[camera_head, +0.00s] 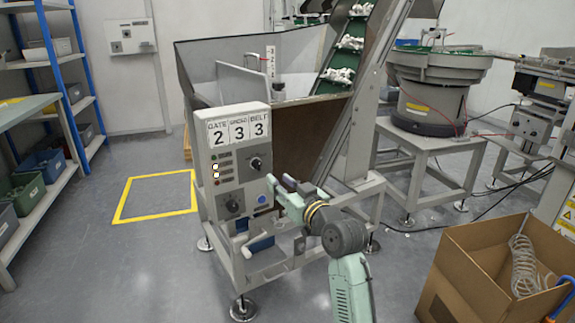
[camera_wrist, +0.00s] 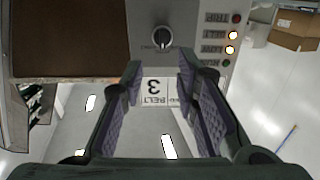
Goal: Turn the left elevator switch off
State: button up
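A grey control box (camera_head: 240,160) carries two black rotary switches. The upper right switch (camera_head: 256,163) sits below the "BELT 3" card; the lower left switch (camera_head: 233,206) sits beside a blue button (camera_head: 262,199). No readable label says which one is the left elevator switch. My gripper (camera_head: 281,184) is in front of the box's right side, by the blue button in the picture. In the wrist view, which is upside down, my gripper (camera_wrist: 159,76) is open and empty. The upper right switch (camera_wrist: 162,38) shows beyond and between the fingertips, apart from them.
Indicator lamps (camera_head: 216,171) are left of the upper switch, two lit whitish-yellow. The box is on a hopper's metal frame (camera_head: 275,268). An inclined conveyor (camera_head: 343,60) rises behind. A cardboard box (camera_head: 465,283) stands at right. Floor at left is clear around a yellow square (camera_head: 123,200).

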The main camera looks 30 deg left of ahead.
aim_at(259, 165)
jog(key=p+x, duration=0.1)
jog(key=x, duration=0.9)
jog(key=shift+a+r+p, duration=0.1)
jog(key=shift+a+p, duration=0.25)
jog(key=shift+c, duration=0.5)
grip_shut()
